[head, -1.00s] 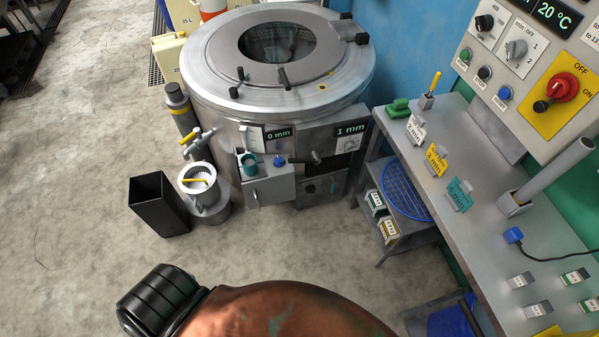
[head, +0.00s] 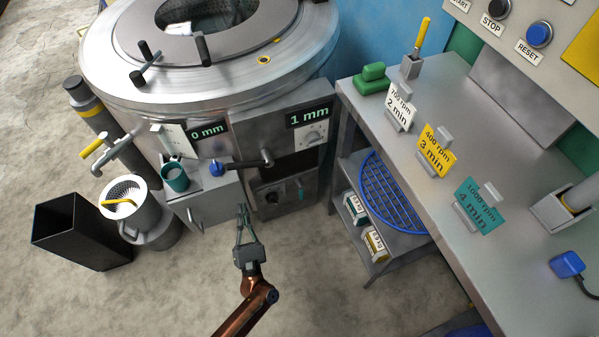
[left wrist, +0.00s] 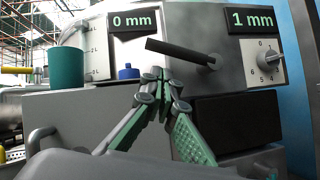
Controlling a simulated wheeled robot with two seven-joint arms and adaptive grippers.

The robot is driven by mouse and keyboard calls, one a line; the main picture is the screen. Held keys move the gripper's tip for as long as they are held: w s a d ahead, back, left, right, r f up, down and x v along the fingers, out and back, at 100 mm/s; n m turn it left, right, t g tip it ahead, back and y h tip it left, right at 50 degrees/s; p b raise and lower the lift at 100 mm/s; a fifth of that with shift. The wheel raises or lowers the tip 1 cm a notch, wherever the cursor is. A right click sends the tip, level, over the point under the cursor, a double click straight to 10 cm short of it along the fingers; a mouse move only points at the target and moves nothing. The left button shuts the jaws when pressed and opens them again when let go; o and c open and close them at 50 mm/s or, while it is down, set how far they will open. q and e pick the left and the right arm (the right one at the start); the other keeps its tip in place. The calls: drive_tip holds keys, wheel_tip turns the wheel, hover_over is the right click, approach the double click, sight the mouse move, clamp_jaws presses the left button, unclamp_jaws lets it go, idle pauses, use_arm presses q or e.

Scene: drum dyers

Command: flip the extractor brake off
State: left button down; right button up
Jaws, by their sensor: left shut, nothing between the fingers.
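The steel extractor drum (head: 105,88) stands at the upper left of the head view. On its front, a black lever with a bar handle (head: 245,164) sticks out left from its pivot, below the "1 mm" display; I take it for the brake. In the left wrist view the black lever (left wrist: 180,52) slants just above my fingertips. My left gripper (head: 242,208) is shut and empty, below the lever in the head view. In the left wrist view its fingertips (left wrist: 160,76) meet below the bar, seemingly apart from it. My right gripper is not in view.
A teal cup (head: 175,178) and blue knob (head: 216,168) sit left of the lever. A dial (head: 313,138) is to its right. A steel bench (head: 400,160) with coloured time cards stands at right. A black bin (head: 82,232) stands at left.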

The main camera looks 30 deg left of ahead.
use_arm(q)
drive_tip(key=w+f+b+x, duration=0.1)
drive_tip(key=x, duration=0.9)
drive_tip(key=shift+b, duration=0.3)
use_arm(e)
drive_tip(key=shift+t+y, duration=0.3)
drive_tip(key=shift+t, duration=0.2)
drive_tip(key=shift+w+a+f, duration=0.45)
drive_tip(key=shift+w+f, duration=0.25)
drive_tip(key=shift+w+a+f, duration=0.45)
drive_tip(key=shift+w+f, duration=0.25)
use_arm(q)
drive_tip(key=shift+w+d+r, duration=0.1)
drive_tip(key=shift+w+r, duration=0.05)
drive_tip(key=shift+r, duration=0.1)
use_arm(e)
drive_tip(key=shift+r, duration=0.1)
